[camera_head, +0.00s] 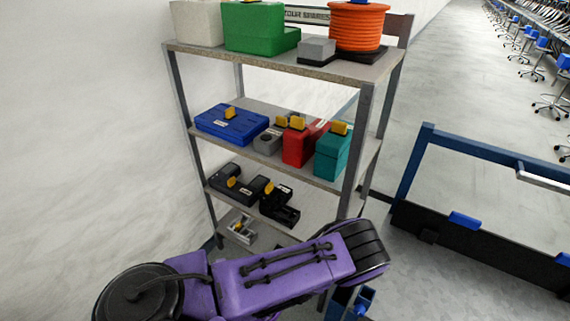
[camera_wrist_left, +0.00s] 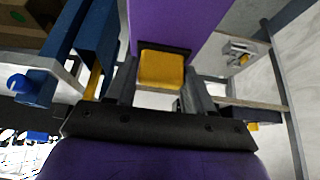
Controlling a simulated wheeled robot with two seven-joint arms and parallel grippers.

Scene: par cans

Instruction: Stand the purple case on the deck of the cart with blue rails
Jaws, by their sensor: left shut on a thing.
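In the left wrist view, the purple case (camera_wrist_left: 178,22) hangs from my left gripper (camera_wrist_left: 160,84), whose two dark fingers are shut on its yellow handle (camera_wrist_left: 161,69). In the head view my left arm reaches over from the lower left and hides the gripper and the case. The cart with blue rails (camera_head: 412,160) stands at the right of the head view, apart from my arm. My right gripper is in neither view.
A grey shelf rack (camera_head: 357,150) stands close beyond my left arm, holding several cases, boxes and an orange spool (camera_head: 357,27). Blue bars (camera_wrist_left: 90,45) show close at the left of the wrist view. Open floor lies between rack and cart.

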